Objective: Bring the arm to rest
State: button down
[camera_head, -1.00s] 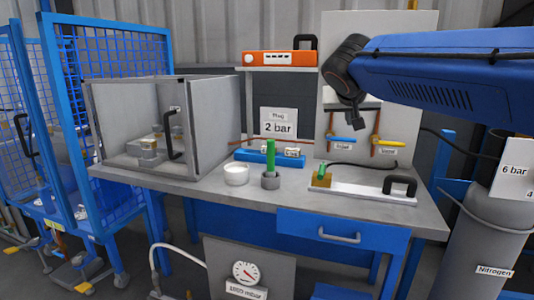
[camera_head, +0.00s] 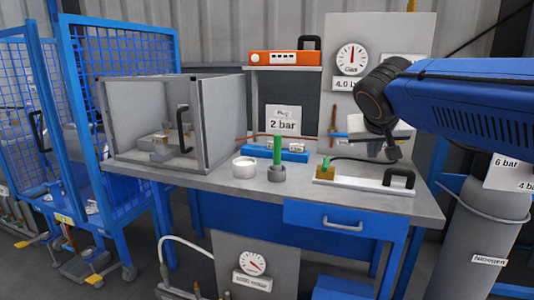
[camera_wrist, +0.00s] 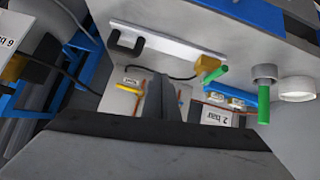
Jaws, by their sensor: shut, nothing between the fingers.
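My blue arm reaches in from the right in the head view. My gripper (camera_head: 393,154) points down, in the air in front of the back panel and above the right part of the bench. In the wrist view the fingers (camera_wrist: 165,98) are together with nothing between them. The gripper appears clear of the bench top (camera_head: 240,187) and the things on it.
A gas cylinder (camera_head: 486,225) stands at the right.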

jog(key=s+d+f+n+g+y, duration=0.1)
jog(key=s+f+n+g+y, duration=0.1)
jog(key=s+f, duration=2.3)
jog(key=shift+s+d+g+y, duration=0.35)
jog(key=shift+s+g+y, duration=0.3)
jog(key=shift+g+y, duration=0.3)
